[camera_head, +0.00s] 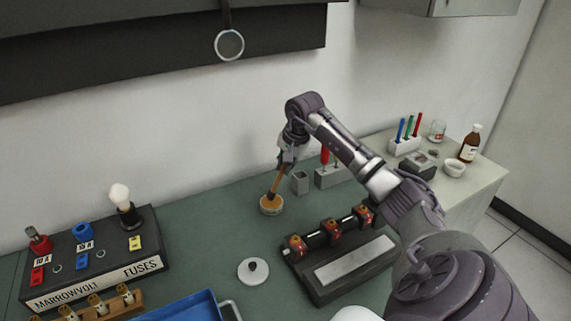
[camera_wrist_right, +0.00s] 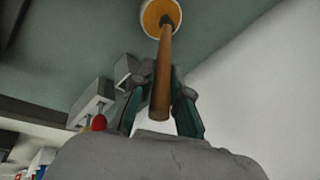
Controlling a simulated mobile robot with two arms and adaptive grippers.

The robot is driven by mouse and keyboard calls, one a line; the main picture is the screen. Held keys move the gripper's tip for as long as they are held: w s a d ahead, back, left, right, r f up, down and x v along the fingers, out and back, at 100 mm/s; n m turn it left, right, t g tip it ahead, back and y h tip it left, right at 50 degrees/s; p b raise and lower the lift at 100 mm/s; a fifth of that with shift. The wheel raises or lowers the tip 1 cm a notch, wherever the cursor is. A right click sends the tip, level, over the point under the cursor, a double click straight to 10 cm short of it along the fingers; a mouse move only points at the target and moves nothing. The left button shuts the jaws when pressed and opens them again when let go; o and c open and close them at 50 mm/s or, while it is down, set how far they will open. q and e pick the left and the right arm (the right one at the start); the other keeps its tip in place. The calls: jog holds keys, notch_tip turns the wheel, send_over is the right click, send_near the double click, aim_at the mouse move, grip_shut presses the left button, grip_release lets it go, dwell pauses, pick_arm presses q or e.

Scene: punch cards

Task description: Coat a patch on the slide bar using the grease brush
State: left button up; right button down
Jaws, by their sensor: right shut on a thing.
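My right gripper (camera_head: 287,160) is shut on the wooden handle of the grease brush (camera_head: 274,183). The brush tilts, its dark head down in a small round pot of orange grease (camera_head: 264,208). In the right wrist view the brush handle (camera_wrist_right: 162,82) runs between the fingers of the right gripper (camera_wrist_right: 162,93) to the grease pot (camera_wrist_right: 148,20). My left gripper is not in view.
A pale lid with a dark knob (camera_head: 254,271) lies left of the dark base. A fuse box (camera_head: 100,262) and blue tray (camera_head: 190,308) are at left.

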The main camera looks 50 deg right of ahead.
jog(key=shift+f+b, duration=0.45)
jog(key=shift+f, duration=0.15)
dwell(1.3)
jog(key=shift+r, duration=0.15)
jog(key=shift+r+p, duration=2.5)
jog(key=shift+r, duration=0.95)
jog(key=shift+f, duration=0.1)
